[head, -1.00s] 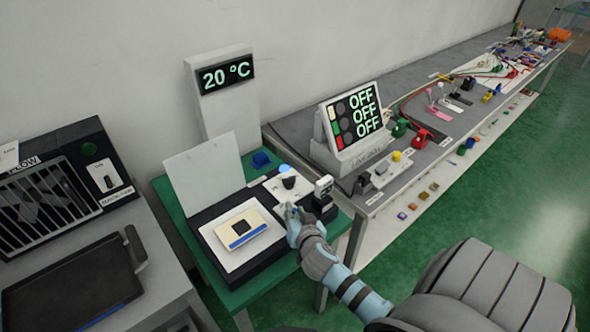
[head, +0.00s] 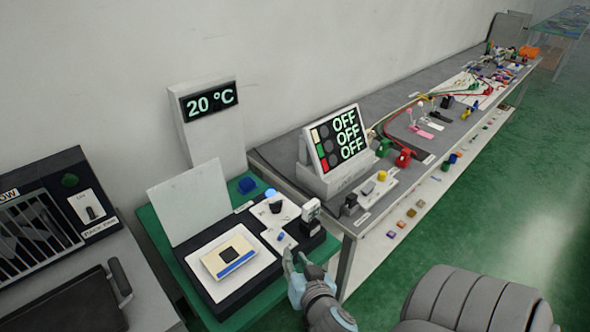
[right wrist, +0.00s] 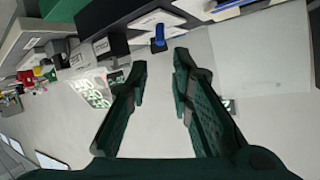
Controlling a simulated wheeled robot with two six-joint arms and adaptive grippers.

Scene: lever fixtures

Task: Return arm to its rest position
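My right gripper (head: 294,264) is at the front right edge of the black device (head: 232,300) on the green table. It is empty, and its two fingers (right wrist: 160,85) stand apart in the right wrist view. A small blue lever (head: 281,237) sits on the device's white control panel, just beyond the fingertips. The lever also shows in the right wrist view (right wrist: 158,36), clear of the fingers. My left gripper is not in view.
The device has a raised lid (head: 192,200) and a cream block (head: 229,256) on its plate. A temperature display (head: 209,101) reads 20 °C. A screen (head: 338,139) reading OFF stands on the long grey bench to the right. Green floor (head: 480,220) is open at right.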

